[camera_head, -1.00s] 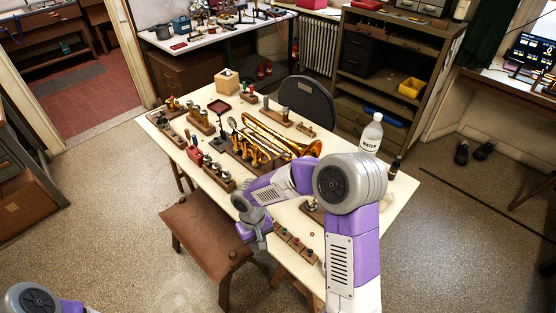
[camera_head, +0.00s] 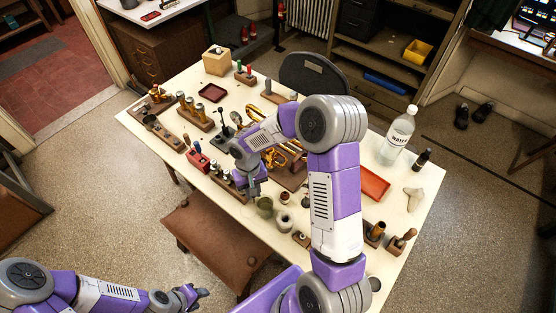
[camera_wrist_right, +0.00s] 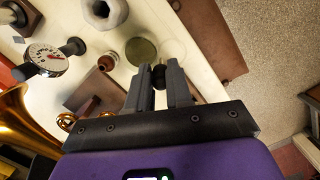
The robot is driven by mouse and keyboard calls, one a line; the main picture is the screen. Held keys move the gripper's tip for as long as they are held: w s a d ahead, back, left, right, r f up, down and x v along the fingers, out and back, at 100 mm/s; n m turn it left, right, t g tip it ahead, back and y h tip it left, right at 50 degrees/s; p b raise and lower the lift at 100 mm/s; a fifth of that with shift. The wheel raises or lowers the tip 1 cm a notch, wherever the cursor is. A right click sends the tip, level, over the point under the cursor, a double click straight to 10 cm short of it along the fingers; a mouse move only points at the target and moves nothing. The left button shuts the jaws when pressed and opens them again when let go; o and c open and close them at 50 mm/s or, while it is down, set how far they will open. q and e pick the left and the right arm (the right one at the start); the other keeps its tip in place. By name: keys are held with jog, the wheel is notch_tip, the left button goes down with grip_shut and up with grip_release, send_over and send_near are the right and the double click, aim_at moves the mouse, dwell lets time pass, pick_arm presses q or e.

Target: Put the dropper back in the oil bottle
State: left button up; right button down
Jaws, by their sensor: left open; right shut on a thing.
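My right gripper (camera_head: 254,187) is above the front edge of the table. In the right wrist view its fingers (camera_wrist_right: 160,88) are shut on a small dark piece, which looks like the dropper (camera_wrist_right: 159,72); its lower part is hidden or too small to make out. A greenish round jar (camera_head: 265,207) stands just beside and below the gripper; it also shows in the wrist view (camera_wrist_right: 139,50), apart from the fingertips. I cannot tell for sure whether it is the oil bottle. My left gripper (camera_head: 196,293) is open and empty over the floor at lower left.
A brass horn (camera_head: 292,158) lies mid-table, partly behind my right arm. A water bottle (camera_head: 398,135), a small dark bottle (camera_head: 422,160) and an orange tray (camera_head: 375,183) stand at right. A brown stool (camera_head: 215,245) is before the table. A dial gauge (camera_wrist_right: 46,60) is near the right gripper.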

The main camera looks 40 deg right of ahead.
jog(key=s+d+r+m+p, duration=0.2)
jog(key=d+m+p, duration=0.4)
jog(key=d, duration=0.6)
pick_arm(q)
jog(key=shift+s+r+b, duration=0.15)
jog(key=shift+r+b, duration=0.55)
jog(key=shift+r, duration=0.55)
jog(key=shift+s+r+b, duration=0.15)
jog(key=shift+r+b, duration=0.55)
jog(key=shift+r, duration=0.5)
pick_arm(e)
send_near(285, 197)
jog(key=shift+s+d+r+y, duration=0.15)
jog(key=shift+r+y, duration=0.1)
jog(key=shift+y, duration=0.05)
pick_arm(q)
jog(key=shift+f+b, duration=0.45)
jog(key=shift+f, duration=0.15)
pick_arm(e)
jog(key=shift+f, duration=0.15)
jog(key=shift+f+b, duration=2.55)
jog(key=shift+f, duration=0.35)
jog(key=c, duration=1)
grip_release()
jog(key=shift+r, duration=0.1)
pick_arm(q)
notch_tip(285, 197, down, 5)
jog(key=shift+r, duration=0.1)
pick_arm(e)
jog(key=shift+o, duration=0.2)
